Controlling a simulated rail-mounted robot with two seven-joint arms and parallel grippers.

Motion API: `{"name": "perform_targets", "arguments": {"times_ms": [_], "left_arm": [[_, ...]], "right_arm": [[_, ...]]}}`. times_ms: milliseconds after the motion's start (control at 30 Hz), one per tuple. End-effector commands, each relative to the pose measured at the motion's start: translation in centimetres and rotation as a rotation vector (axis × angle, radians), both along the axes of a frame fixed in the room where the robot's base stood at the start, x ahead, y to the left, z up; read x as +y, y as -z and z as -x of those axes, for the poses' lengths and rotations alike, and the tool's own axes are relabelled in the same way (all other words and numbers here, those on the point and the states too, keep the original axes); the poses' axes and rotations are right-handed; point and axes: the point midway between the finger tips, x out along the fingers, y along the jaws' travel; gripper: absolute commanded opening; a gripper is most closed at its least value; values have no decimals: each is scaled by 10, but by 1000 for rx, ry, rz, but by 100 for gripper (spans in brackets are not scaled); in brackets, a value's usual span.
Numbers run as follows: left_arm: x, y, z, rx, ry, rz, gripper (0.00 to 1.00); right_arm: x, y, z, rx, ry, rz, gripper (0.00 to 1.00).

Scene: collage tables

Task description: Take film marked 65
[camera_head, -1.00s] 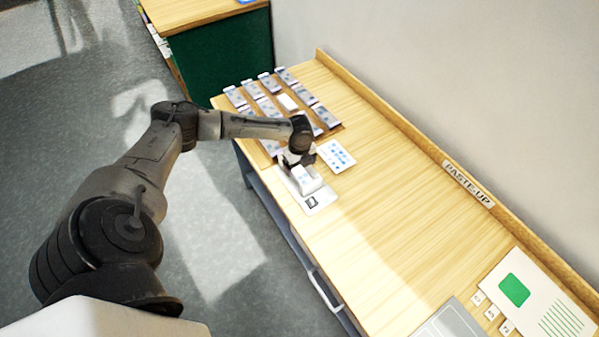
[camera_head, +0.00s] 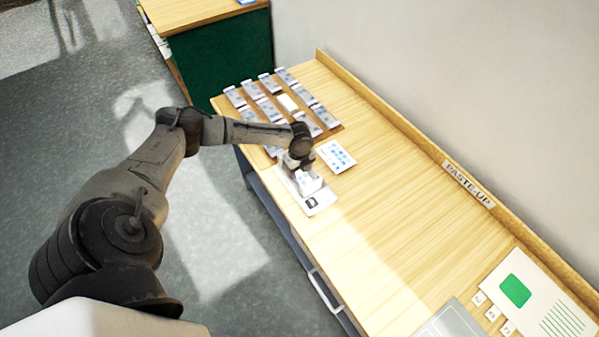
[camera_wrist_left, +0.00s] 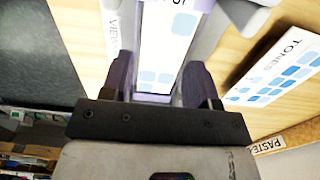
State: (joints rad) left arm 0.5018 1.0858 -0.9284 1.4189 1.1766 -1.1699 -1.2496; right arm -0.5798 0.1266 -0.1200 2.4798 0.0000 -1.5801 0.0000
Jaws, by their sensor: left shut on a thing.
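My left gripper (camera_head: 301,168) is over the front edge of the wooden table, above a pale viewer plate (camera_head: 320,203). It is shut on a white film (camera_wrist_left: 165,50) with blue squares, which lies between the two dark fingers in the left wrist view. Part of a printed mark shows at the film's top edge, cut off and too partial to read. I cannot tell whether the film touches the plate. My right gripper is not in view.
A brown rack (camera_head: 338,128) with rows of film packs is at the table's far end. A TONES card (camera_head: 336,156) lies beside the gripper. A PASTE-UP label (camera_head: 468,183) is on the back ledge. The middle of the tabletop is clear.

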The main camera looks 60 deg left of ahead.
Motion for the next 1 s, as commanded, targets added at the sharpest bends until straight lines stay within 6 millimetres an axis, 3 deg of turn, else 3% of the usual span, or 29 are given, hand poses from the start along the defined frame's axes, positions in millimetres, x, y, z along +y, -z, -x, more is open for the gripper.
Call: {"name": "perform_targets", "arguments": {"times_ms": [133, 433, 733, 1000], "left_arm": [[0, 0, 0, 0, 0, 0, 28], [0, -5, 0, -1, 0, 0, 28], [1, -42, -1, -3, 1, -2, 28], [-43, -68, -15, -4, 4, 3, 28]], "right_arm": [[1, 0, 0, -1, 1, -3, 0], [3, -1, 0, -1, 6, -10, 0], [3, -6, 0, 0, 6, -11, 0], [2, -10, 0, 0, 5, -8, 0]]}}
